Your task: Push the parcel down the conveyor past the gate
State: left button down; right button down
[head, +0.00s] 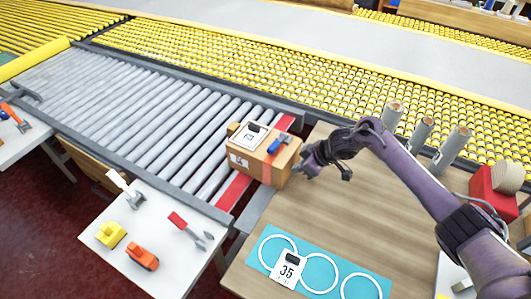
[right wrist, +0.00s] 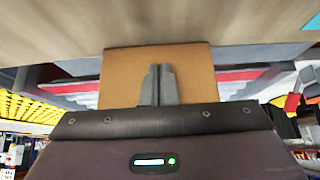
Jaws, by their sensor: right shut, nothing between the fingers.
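The parcel (head: 243,166) is a brown cardboard box at the right end of the grey roller conveyor (head: 140,105), over the red stripe. A white label card and a small blue-and-red item lie on its top. My right gripper (head: 303,171) is shut and empty at the parcel's right side, low over the wooden table. In the right wrist view the shut fingertips (right wrist: 158,70) point at the parcel's plain brown face (right wrist: 190,62); I cannot tell whether they touch. A red stripe (head: 233,191) crosses the conveyor under the parcel; no upright gate stands out. My left gripper is out of view.
The wooden table (head: 345,205) holds a teal mat with white rings (head: 318,262) and several grey posts (head: 422,133). A white side table (head: 165,240) at front left holds small toys. Yellow roller belts run behind. The grey rollers left of the parcel are clear.

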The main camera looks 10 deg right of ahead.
aim_at(260, 148)
jog(key=shift+w+a+b, duration=1.2)
jog(key=shift+w+a, duration=0.9)
jog(key=shift+a, duration=0.3)
jog(key=shift+w+a+f+b, duration=0.1)
jog(key=shift+w+a+b, duration=1.5)
jog(key=shift+a, duration=0.05)
jog(key=shift+w+a+b, duration=1.2)
jog(key=shift+a+b, duration=0.05)
jog(key=shift+b, duration=0.2)
